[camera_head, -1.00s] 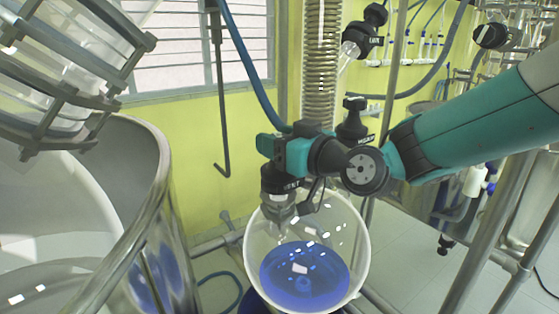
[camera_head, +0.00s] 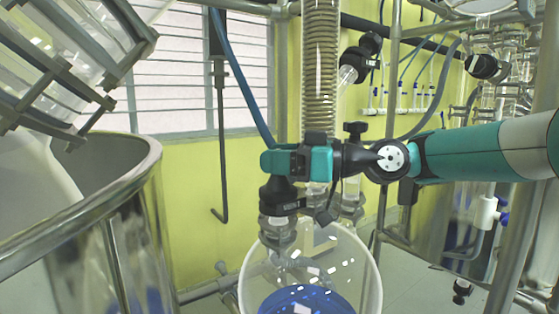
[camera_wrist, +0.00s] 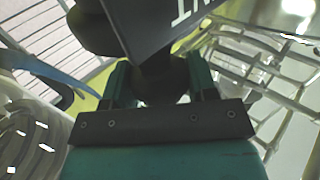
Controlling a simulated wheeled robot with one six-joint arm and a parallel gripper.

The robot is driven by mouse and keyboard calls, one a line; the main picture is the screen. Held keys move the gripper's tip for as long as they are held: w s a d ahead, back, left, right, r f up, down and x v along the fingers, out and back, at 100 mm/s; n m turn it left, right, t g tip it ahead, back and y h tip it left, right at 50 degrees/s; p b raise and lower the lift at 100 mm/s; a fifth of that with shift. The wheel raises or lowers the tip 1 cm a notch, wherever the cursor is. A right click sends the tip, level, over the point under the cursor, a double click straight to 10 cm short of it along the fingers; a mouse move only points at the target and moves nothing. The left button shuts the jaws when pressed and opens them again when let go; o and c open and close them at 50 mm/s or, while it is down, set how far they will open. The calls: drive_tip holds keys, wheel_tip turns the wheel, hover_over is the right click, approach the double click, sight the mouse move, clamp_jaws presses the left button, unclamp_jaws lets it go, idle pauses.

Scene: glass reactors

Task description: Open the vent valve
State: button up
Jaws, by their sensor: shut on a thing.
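My gripper (camera_head: 290,162) is in the middle of the head view, above the white-rimmed glass vessel. In the wrist view my gripper (camera_wrist: 160,82) has its two teal fingers shut on a dark part between them, which I take to be the vent valve's handle (camera_wrist: 160,78). A dark label (camera_wrist: 170,25) with partly cut-off white letters, ending in "NT", hangs close over it. In the head view the vent valve (camera_head: 282,197) shows as a black cap with a small label on a clear glass neck, just below my gripper. How far the handle is turned is hidden.
The glass vessel (camera_head: 375,275) holds blue liquid. A coiled condenser (camera_head: 320,70) rises behind my gripper. Other black valves (camera_head: 355,131) stand nearby. A large metal-rimmed vessel (camera_head: 150,160) is at left, and metal frame poles (camera_head: 515,230) are at right.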

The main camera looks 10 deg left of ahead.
drive_tip(key=shift+s, duration=0.1)
idle(0.3)
drive_tip(key=o, duration=0.9)
drive_tip(key=shift+a, duration=0.1)
drive_tip(key=shift+r, duration=0.15)
wheel_tip(320, 180, up, 20)
drive_tip(key=p, duration=0.4)
